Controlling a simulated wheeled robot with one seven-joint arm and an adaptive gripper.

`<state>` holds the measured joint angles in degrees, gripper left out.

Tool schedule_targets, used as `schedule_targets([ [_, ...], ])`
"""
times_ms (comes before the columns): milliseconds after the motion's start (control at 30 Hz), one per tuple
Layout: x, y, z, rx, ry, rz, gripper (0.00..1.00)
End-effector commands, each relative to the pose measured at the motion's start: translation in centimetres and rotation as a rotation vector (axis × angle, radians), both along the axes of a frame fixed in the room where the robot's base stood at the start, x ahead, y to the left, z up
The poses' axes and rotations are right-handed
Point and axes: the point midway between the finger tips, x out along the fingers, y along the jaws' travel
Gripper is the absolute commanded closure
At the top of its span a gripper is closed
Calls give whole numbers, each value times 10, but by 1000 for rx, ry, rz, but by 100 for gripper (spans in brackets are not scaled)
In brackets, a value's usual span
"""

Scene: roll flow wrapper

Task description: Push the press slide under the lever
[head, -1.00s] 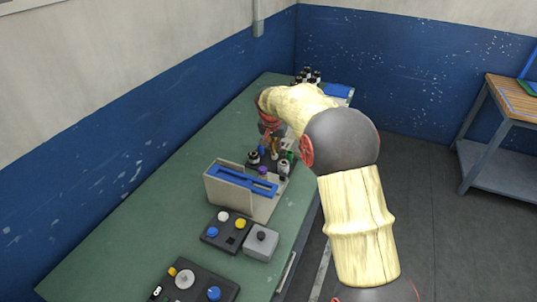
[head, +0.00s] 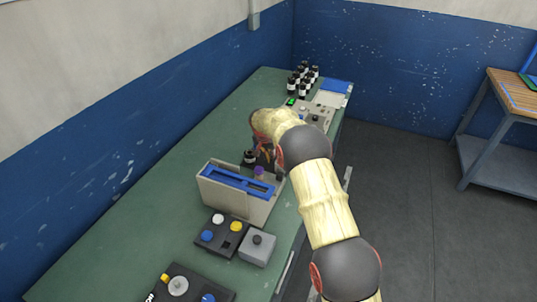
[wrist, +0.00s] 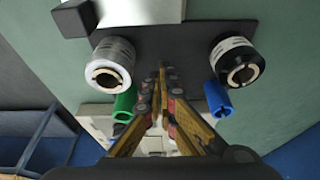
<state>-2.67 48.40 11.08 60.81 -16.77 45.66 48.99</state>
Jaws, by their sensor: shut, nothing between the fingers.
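My gripper (wrist: 162,85) is shut and empty, with its fingertips over the dark base plate (wrist: 180,52) in the wrist view. The tips lie between a white-wrapped roll (wrist: 112,58) on the left and a black roll with a white band (wrist: 236,58) on the right. A silver block (wrist: 143,8) and a black knob (wrist: 74,18) are at the top edge of that view. I cannot tell for sure which part is the press slide or the lever. In the head view my arm hides most of the gripper, near a purple-topped part (head: 259,172).
A beige housing with a blue top (head: 210,188) stands nearest the gripper. Dark control boxes (head: 222,236) and a grey box (head: 257,248) are in front. Several dark bottles (head: 303,80) stand at the back. Green (wrist: 124,102) and blue (wrist: 217,100) cylinders flank my fingers.

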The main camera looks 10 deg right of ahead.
Motion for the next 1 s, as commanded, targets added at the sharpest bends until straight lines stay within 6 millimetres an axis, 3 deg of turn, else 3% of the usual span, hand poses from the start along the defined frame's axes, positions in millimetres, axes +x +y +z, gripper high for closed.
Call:
schedule_targets([
  [100, 4, -3, -19, 0, 1, 0, 100],
  [433, -24, 17, -15, -1, 1, 3, 100],
  [1000, -33, 24, -14, 0, 1, 1, 100],
])
